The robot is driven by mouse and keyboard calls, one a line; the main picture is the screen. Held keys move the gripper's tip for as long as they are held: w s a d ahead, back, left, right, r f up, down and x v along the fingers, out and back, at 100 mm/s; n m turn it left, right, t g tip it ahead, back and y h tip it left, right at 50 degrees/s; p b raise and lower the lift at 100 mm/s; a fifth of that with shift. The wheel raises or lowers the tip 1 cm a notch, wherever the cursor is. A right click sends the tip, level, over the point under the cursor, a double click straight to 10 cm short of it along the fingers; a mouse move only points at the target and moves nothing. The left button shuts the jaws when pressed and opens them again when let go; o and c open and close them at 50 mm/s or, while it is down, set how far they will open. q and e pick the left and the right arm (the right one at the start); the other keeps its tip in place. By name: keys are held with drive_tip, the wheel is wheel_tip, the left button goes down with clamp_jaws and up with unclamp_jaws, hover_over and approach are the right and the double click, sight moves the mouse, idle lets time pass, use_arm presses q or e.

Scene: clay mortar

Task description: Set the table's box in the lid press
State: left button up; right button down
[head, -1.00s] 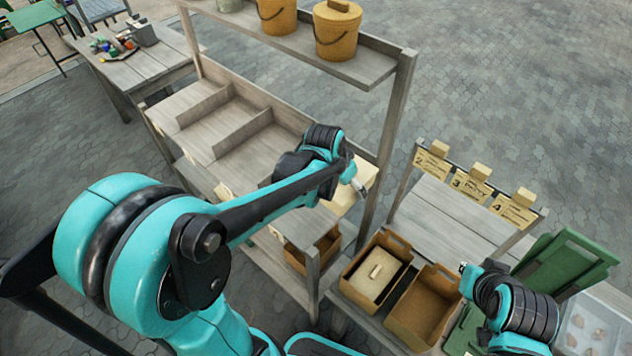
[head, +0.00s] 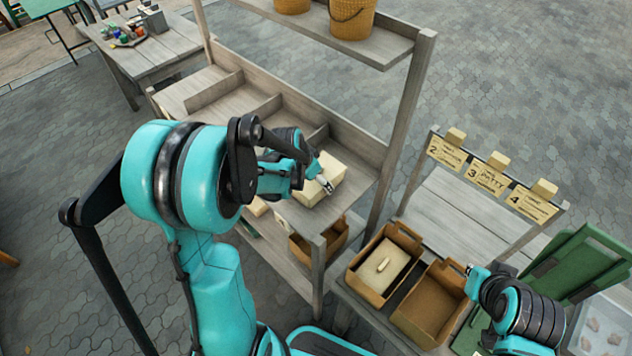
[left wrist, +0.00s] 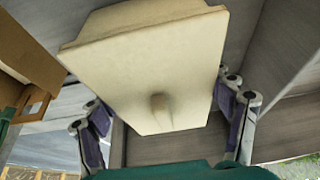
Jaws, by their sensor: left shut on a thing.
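A cream box (head: 337,167) with a lid is at the right end of the grey wooden shelf unit, by its corner post. My left gripper (head: 326,185) is shut on it. In the left wrist view the box (left wrist: 145,60) fills the middle, its small knob toward me, with the fingers of the left gripper (left wrist: 168,122) on either side. I cannot tell whether the box touches the shelf. My right gripper (head: 468,270) is at the lower right, beside an open carton, its fingers too small to read. A green hinged panel (head: 580,262) stands behind it; I cannot tell whether it is the lid press.
One tan carton (head: 361,272) holds a cream lidded piece (head: 383,268); the carton (head: 428,310) beside it looks empty. Numbered cards (head: 490,176) stand on a rack behind. The shelf unit's post (head: 403,130) and upper shelf (head: 340,35) frame the box. Another table (head: 150,52) stands far left.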

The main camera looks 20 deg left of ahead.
use_arm(q)
drive_tip(key=shift+f, duration=0.15)
drive_tip(key=shift+f, duration=0.1)
drive_tip(key=o, duration=1.2)
